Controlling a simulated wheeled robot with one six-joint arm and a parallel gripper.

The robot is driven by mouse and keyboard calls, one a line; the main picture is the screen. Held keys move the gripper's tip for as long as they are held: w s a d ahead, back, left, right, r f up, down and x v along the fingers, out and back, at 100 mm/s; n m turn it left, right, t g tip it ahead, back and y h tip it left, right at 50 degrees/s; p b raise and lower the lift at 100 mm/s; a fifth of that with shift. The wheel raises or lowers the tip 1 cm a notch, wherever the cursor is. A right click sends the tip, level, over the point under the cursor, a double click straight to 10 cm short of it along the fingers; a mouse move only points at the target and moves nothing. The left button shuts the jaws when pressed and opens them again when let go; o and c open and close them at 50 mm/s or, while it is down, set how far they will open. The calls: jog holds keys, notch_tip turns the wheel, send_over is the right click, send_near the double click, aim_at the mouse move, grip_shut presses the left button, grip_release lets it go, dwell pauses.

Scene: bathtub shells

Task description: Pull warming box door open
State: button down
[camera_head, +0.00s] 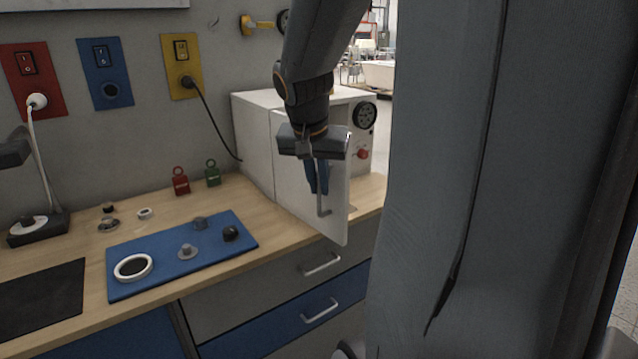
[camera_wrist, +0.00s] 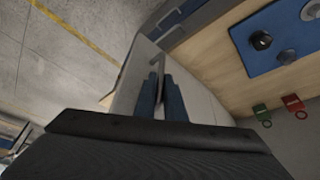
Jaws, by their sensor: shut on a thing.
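The warming box (camera_head: 252,140) is a white cabinet at the back of the counter. Its white door (camera_head: 336,205) stands partly open, angled out from the front, with its lower outer corner past the counter's edge. A grey bar handle (camera_head: 323,207) is on the door's face. My gripper (camera_head: 318,186) points down with its blue fingers shut on the handle. In the wrist view, the fingers (camera_wrist: 161,88) close around the handle (camera_wrist: 156,64) beside the door (camera_wrist: 128,82). My arm hides part of the box's front and top.
A blue mat (camera_head: 165,262) with several small parts lies on the wooden counter. Red (camera_head: 180,183) and green (camera_head: 212,175) tags stand left of the box. A black cable (camera_head: 212,122) hangs beside it. Drawers with handles (camera_head: 322,265) are below the door.

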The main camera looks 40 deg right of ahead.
jog(key=shift+w+r, duration=0.15)
jog(key=shift+w, duration=0.05)
jog(key=c, duration=1.8)
grip_release()
jog(key=shift+w, duration=0.15)
jog(key=shift+c, duration=0.2)
jog(key=b+v, duration=0.1)
jog(key=v, duration=0.6)
jog(key=shift+s+r, duration=0.25)
jog(key=shift+r, duration=0.05)
jog(key=shift+a, duration=0.15)
jog(key=s+a+f+n+g+y, duration=0.1)
jog(key=s+a+f+n, duration=0.2)
jog(key=a+f, duration=0.6)
jog(key=s+a+f+n+g+y, duration=0.1)
jog(key=s+a+f+n+y, duration=0.1)
jog(key=a+f+n, duration=0.5)
jog(key=s+a+f, duration=0.1)
jog(key=a+f, duration=0.2)
jog(key=f, duration=0.3)
jog(key=shift+a+f+n+y, duration=0.3)
jog(key=shift+f, duration=0.05)
